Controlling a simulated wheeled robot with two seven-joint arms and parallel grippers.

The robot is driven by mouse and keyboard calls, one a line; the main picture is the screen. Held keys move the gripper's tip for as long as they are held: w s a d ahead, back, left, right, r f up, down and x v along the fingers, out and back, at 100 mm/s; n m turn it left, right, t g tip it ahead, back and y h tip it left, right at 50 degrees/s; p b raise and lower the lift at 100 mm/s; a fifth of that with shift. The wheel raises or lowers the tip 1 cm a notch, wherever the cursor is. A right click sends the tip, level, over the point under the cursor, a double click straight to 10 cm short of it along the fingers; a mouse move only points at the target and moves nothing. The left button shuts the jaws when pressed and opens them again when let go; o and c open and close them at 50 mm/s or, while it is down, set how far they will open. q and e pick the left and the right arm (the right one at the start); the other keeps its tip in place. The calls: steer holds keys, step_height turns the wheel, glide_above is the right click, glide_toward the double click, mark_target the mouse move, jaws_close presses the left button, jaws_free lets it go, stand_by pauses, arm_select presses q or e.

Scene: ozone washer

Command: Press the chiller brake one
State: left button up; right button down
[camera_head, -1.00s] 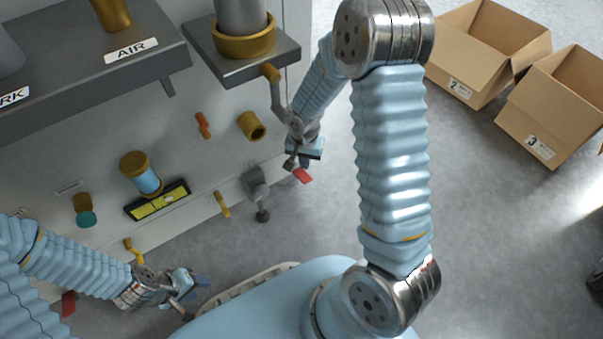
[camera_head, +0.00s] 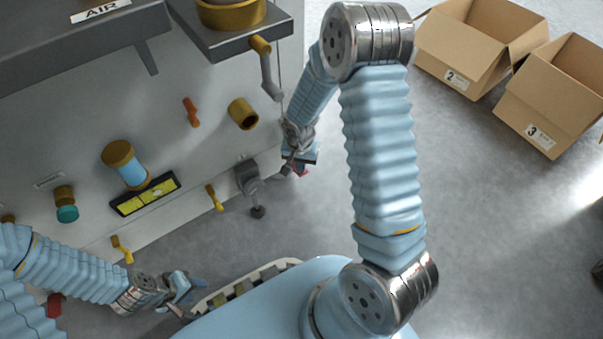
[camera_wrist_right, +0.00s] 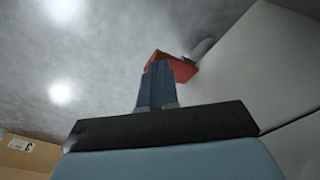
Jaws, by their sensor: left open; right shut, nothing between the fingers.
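A red lever-like piece (camera_head: 302,170) shows at the right edge of the machine, mostly hidden behind my right gripper. I cannot read any label that marks it as chiller brake one. In the right wrist view the red piece (camera_wrist_right: 182,68) sits just beyond the fingertips, with a grey rod behind it. My right gripper (camera_head: 290,168) is shut and empty, its blue fingers (camera_wrist_right: 157,85) together and overlapping the red piece; I cannot tell whether they touch. My left gripper (camera_head: 190,292) is open and empty, low in front of the panel.
The machine's pale panel (camera_head: 90,130) carries brass knobs, yellow levers, a brown-orange lever (camera_head: 191,112) and a yellow gauge (camera_head: 145,194). Another red piece (camera_head: 53,305) shows at lower left. Two open cardboard boxes (camera_head: 470,62) stand at the upper right. Grey floor (camera_head: 500,240) is clear at right.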

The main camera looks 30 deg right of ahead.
steer(key=shift+f, duration=0.2)
step_height(320, 180, down, 2)
steer(key=shift+f+b, duration=0.25)
steer(key=shift+b, duration=0.45)
steer(key=shift+r, duration=0.15)
steer(key=shift+s+a+r, duration=0.25)
steer(key=shift+s+a, duration=0.3)
steer(key=shift+s+a+r, duration=0.2)
steer(key=shift+s+a, duration=0.3)
steer(key=shift+s, duration=0.05)
step_height(320, 180, up, 14)
steer(key=s+p, duration=0.1)
steer(key=p, duration=0.3)
steer(key=shift+a+p, duration=0.3)
steer(key=shift+a, duration=0.15)
